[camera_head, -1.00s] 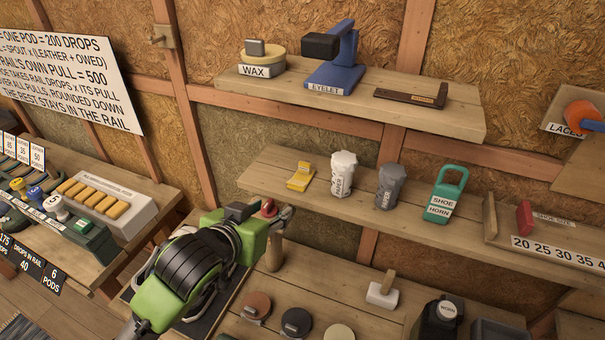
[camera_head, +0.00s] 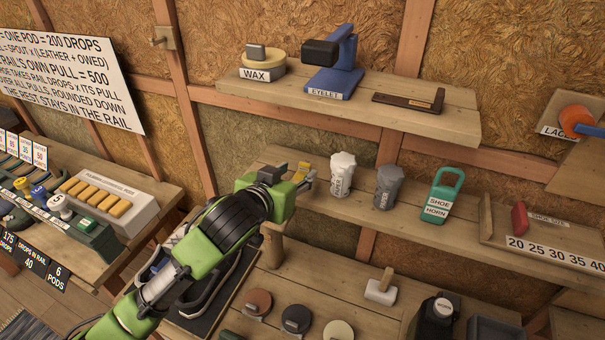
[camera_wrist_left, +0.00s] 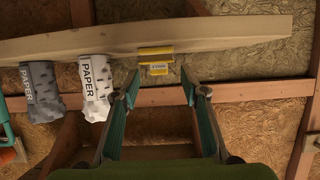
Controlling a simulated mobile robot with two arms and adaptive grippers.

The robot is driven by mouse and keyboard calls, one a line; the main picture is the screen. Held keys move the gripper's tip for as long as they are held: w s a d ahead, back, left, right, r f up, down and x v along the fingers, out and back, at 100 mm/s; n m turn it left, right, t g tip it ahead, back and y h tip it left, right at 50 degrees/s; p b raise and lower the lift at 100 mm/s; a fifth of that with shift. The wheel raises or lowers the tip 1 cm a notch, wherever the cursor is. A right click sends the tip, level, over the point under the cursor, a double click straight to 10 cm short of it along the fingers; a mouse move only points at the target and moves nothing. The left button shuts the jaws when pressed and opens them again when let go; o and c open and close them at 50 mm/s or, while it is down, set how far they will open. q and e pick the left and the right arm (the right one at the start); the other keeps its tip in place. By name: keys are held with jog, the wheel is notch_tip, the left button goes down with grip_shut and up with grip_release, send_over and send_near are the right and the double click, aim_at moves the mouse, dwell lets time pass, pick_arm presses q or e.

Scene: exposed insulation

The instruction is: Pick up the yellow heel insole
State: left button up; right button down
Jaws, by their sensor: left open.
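The yellow heel insole (camera_head: 301,169) sits on the middle shelf at its left end, partly hidden behind my left gripper in the head view. In the left wrist view the yellow insole (camera_wrist_left: 155,58) shows whole, with a small label, beyond the fingertips and roughly between them. My left gripper (camera_head: 308,180) is at the shelf's left end, close to the insole. Its two fingers (camera_wrist_left: 158,82) are spread apart with nothing between them. My right gripper is not in view.
A green shoe horn holder (camera_head: 443,196) is further right. An upper shelf (camera_head: 420,120) with wax and eyelet tools overhangs behind. A workbench (camera_head: 345,318) lies below.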

aim_at(304, 168)
pick_arm(q)
jog(key=shift+w+d, duration=0.15)
jog(key=shift+w, duration=0.1)
jog(key=p+x, duration=0.2)
jog(key=x, duration=0.2)
jog(key=shift+d+r, duration=0.1)
jog(key=shift+r, duration=0.05)
jog(key=shift+w+d+f, duration=0.1)
jog(key=shift+w+f, duration=0.1)
jog(key=shift+w, duration=0.05)
jog(key=c, duration=0.9)
